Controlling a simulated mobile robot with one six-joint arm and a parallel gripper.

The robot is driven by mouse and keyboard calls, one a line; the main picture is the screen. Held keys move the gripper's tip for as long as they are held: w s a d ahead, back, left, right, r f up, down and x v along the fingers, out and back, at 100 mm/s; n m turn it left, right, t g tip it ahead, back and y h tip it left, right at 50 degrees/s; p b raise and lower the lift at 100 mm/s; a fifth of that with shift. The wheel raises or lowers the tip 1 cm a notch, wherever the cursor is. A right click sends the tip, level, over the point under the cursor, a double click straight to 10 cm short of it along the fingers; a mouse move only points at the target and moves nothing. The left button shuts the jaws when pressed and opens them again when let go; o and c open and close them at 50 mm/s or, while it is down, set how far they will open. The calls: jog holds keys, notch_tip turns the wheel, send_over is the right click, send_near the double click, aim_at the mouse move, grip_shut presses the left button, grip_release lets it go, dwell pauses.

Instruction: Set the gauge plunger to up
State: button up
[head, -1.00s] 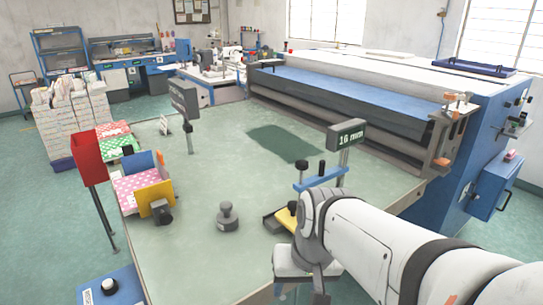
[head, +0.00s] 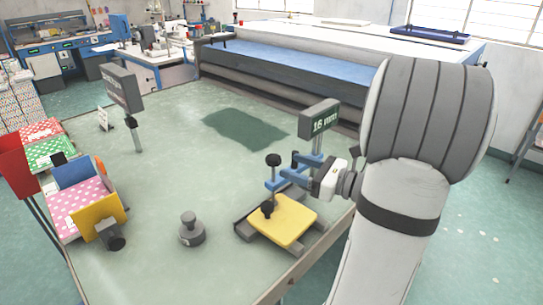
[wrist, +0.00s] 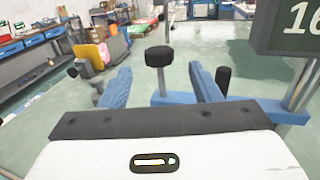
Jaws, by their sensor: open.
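The gauge stands at the near right of the table, with a yellow plate (head: 285,222), a blue crossbar (head: 272,184) and a "16 mm" display (head: 320,118). Its black-knobbed plunger (head: 273,160) stands upright above the crossbar. In the wrist view the plunger knob (wrist: 159,57) shows between my blue fingers, its grey stem running down to the crossbar. My gripper (head: 286,168) is open and empty, to the right of the plunger in the head view. The wrist view shows my gripper (wrist: 160,70) with its fingers apart on both sides of the stem; contact is not visible.
A second black knob (head: 267,209) sits low at the yellow plate, partly behind my right finger in the wrist view. A grey weight-like knob (head: 191,230) stands left of the gauge. A holder with a yellow panel (head: 101,216) is at far left. The table's middle is clear.

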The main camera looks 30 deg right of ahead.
aim_at(280, 162)
jog(key=p+x, duration=0.1)
jog(key=x, duration=0.5)
jog(key=shift+w+a, duration=0.2)
jog(key=shift+a, duration=0.05)
grip_shut()
dwell(0.4)
